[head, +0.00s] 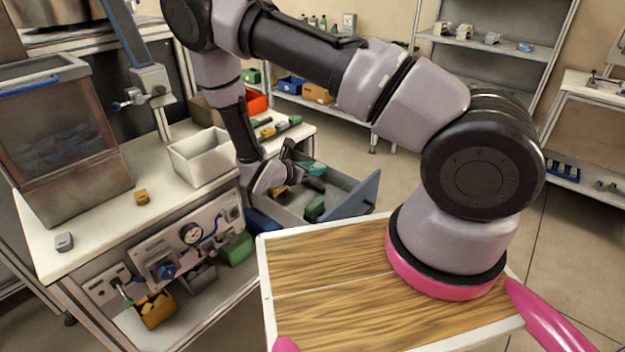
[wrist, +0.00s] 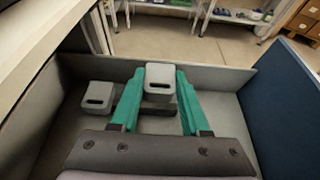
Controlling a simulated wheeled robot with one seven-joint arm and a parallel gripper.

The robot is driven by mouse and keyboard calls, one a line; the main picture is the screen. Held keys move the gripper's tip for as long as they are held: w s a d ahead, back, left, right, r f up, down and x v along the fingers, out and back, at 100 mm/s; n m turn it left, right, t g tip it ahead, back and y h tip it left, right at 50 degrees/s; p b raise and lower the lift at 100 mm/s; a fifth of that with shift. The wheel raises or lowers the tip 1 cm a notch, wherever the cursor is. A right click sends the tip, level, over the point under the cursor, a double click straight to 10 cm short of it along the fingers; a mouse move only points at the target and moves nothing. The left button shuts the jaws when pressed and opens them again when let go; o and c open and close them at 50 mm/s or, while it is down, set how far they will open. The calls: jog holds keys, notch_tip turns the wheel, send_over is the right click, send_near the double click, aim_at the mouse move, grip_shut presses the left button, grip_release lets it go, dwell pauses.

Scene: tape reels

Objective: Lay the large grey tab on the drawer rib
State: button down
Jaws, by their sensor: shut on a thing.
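In the wrist view my gripper (wrist: 163,76) has its teal fingers closed on a grey tab (wrist: 158,88) with a dark slot in its face. The tab is at the fingertips, inside the open drawer's outline. A second grey tab with a dark slot (wrist: 98,97) is to the left in the drawer. A dark bar (wrist: 158,111) shows between the fingers below the held tab; I cannot tell whether it is the rib or whether the tab touches it. In the head view my arm reaches into the open drawer (head: 350,200), and the held tab is not clear there.
The drawer's blue front panel (wrist: 285,100) rises at the right. On the bench are a white bin (head: 200,157), a yellow piece (head: 140,196) and a small grey piece (head: 64,241).

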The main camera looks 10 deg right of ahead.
jog(key=shift+d+f, duration=0.1)
jog(key=shift+f, duration=2.05)
jog(key=shift+f, duration=0.1)
jog(key=shift+c, duration=1.9)
grip_release()
jog(key=v, duration=1.2)
